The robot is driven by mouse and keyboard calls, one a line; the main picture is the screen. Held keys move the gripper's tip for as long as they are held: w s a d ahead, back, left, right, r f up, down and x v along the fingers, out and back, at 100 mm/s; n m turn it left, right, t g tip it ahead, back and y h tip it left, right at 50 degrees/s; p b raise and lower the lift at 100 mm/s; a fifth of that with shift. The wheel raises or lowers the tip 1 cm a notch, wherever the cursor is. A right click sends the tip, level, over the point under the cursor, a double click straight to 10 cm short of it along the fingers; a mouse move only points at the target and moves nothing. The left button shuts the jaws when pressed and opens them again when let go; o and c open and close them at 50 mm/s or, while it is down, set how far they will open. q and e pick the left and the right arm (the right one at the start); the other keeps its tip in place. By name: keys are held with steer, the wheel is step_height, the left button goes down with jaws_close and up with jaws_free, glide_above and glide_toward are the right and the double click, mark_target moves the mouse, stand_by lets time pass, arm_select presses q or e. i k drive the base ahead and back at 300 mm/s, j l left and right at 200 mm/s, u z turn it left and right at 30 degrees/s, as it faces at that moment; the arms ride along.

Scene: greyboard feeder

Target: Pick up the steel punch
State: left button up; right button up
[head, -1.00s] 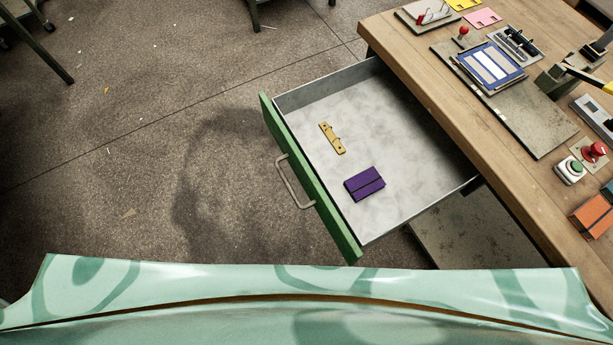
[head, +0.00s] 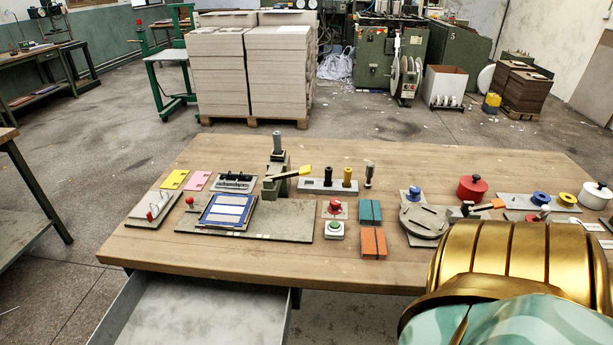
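A small dark grey, metallic upright piece (head: 369,175) stands on the workbench, just right of a grey holder plate; it looks like the steel punch, though it is too small to be sure. The grey holder plate (head: 316,186) carries a black upright piece (head: 328,175) and a brass-coloured one (head: 347,176). Neither of my grippers shows in the head view. A gold and mint part of my own body covers the lower right corner and hides that part of the bench.
The wooden bench (head: 190,262) spans the view. A press-like fixture (head: 274,186) with a yellow-tipped lever stands left of the holder. Red and green buttons (head: 336,228), teal and orange blocks (head: 373,241) and a round grey fixture (head: 424,222) lie nearer. The open drawer (head: 205,305) juts out front left.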

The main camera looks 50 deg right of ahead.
mark_target(370, 169)
steer(key=z, duration=2.1)
